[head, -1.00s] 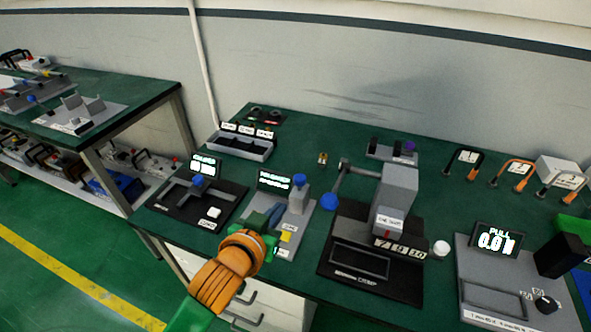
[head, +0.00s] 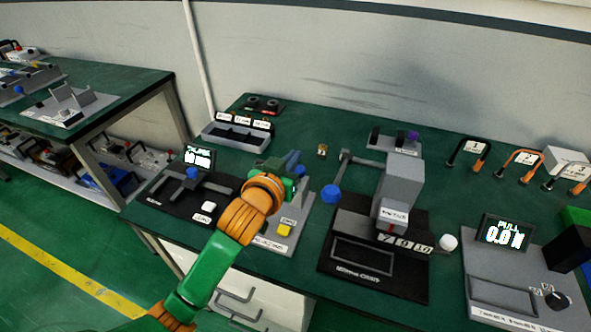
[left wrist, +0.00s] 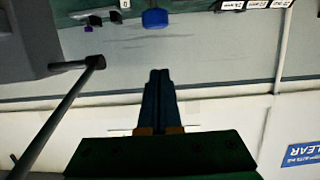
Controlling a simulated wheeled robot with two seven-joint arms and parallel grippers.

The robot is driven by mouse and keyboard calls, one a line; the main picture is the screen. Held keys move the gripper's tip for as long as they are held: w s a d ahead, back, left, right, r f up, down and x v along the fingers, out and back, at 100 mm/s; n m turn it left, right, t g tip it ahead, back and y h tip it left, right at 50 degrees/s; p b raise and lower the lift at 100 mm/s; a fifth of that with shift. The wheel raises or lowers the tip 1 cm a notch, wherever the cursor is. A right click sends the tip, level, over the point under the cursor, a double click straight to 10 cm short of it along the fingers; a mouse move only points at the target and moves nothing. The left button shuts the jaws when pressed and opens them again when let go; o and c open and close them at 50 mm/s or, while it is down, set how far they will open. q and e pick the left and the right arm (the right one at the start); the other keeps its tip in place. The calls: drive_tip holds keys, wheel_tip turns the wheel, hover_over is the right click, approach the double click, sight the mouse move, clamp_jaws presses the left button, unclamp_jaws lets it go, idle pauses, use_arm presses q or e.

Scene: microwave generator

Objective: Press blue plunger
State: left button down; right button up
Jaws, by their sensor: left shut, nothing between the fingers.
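The blue plunger (head: 300,170) stands on the grey cylinder of a small grey station (head: 272,243) with a yellow button (head: 284,230). My left gripper (head: 293,156) is at the plunger in the head view and partly covers it. Its dark blue fingers are shut and empty. The left wrist view, which is upside down, shows the closed fingertips (left wrist: 160,73) pointing toward a blue cap (left wrist: 155,18), probably the plunger, with a gap between them in the picture. I cannot tell the height between them. My right gripper is not in view.
Right of the station stands a grey press (head: 400,190) with a blue-balled lever (head: 331,194). On the left is a black fixture (head: 170,205) with a blue knob. A bin tray (head: 236,137) is behind. The pull tester (head: 525,290) is far right.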

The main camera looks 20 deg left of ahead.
use_arm(q)
drive_tip(key=f, duration=0.1)
drive_tip(key=w+f, duration=0.1)
drive_tip(key=f, duration=0.1)
drive_tip(key=shift+w+f, duration=0.2)
drive_tip(key=shift+w, duration=0.1)
drive_tip(key=shift+f, duration=0.55)
wheel_tip(320, 180, down, 2)
drive_tip(key=shift+f+b, duration=0.2)
drive_tip(key=shift+b, duration=0.45)
drive_tip(key=shift+r, duration=0.1)
